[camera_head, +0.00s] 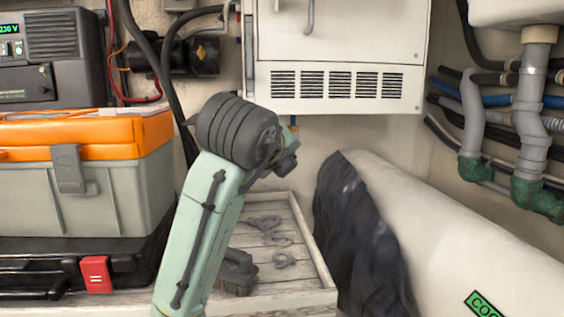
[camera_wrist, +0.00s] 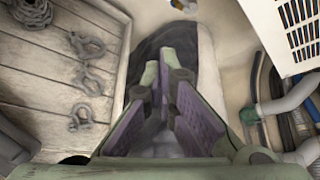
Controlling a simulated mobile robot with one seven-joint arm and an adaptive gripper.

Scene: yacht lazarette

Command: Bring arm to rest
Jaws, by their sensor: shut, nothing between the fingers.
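My arm (camera_head: 205,215) is pale green with dark grey joints; it rises from the bottom of the head view and bends at a ribbed dark joint. My gripper (camera_wrist: 160,78) shows in the wrist view with its fingers together and nothing between them. It is above the gap beside the wooden tray (camera_wrist: 112,75), with the dark crumpled covering (camera_wrist: 180,60) beyond the fingertips. In the head view my gripper is mostly hidden behind the arm. I see no contact between the fingers and anything around them, though depth is hard to judge.
The tray holds several grey shackles (camera_head: 265,222) and a dark brush (camera_head: 238,270). An orange-lidded toolbox (camera_head: 120,190) stands left on a black case (camera_head: 60,262). A white vented cabinet (camera_head: 340,50) hangs behind. A large white cylinder (camera_head: 450,235) and pipes (camera_head: 530,110) fill the right.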

